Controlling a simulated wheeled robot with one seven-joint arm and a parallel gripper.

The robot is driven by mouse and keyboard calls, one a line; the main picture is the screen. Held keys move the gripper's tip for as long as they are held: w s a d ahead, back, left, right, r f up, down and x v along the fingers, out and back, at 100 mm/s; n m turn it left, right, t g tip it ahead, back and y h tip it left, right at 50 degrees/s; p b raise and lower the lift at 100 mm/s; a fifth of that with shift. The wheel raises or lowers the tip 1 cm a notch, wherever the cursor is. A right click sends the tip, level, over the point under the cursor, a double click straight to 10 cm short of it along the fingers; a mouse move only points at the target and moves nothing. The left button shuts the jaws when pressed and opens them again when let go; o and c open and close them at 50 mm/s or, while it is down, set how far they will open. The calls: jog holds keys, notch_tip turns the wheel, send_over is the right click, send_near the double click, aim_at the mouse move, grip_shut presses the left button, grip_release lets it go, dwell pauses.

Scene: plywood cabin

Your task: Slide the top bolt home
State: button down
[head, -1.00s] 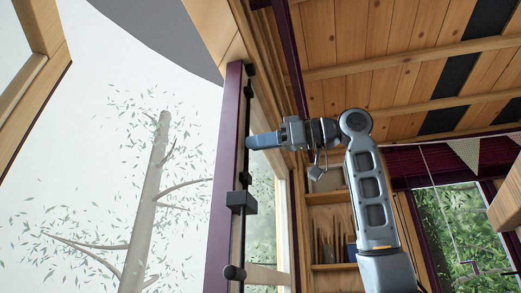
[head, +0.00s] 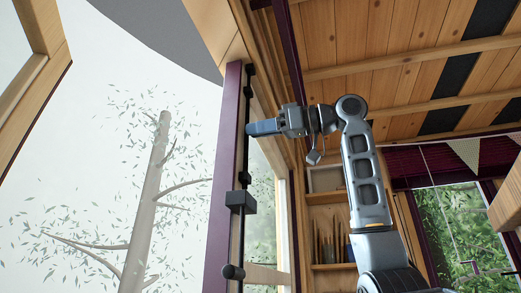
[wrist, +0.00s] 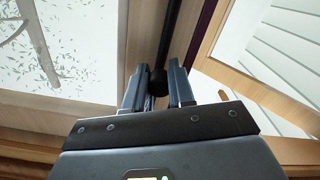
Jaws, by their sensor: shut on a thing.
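The top bolt is a long black rod (head: 247,105) running up the edge of the purple door frame (head: 222,185). My gripper (head: 250,128) reaches it from the right, high on the rod. In the wrist view my gripper (wrist: 156,76) has its two fingers on either side of a black knob (wrist: 158,82) at the end of the dark rod (wrist: 170,35), shut on it. In the head view the fingers hide the knob. The rod's upper end reaches a small black fitting (head: 249,70) near the top of the frame.
Below my gripper are a black block (head: 243,200) and a lower round knob (head: 234,272) on the same edge. A wooden post and window lie close to the right. Open space with a tree (head: 148,205) is on the left.

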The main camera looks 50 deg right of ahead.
jog(key=c, duration=1.1)
grip_release()
jog(key=shift+s+r, duration=0.1)
jog(key=shift+r, duration=0.25)
jog(key=shift+o, duration=0.7)
jog(key=shift+f, duration=0.1)
jog(key=b+v, duration=0.2)
jog(key=v, duration=0.5)
jog(key=shift+s+d, duration=0.15)
jog(key=shift+s, duration=0.2)
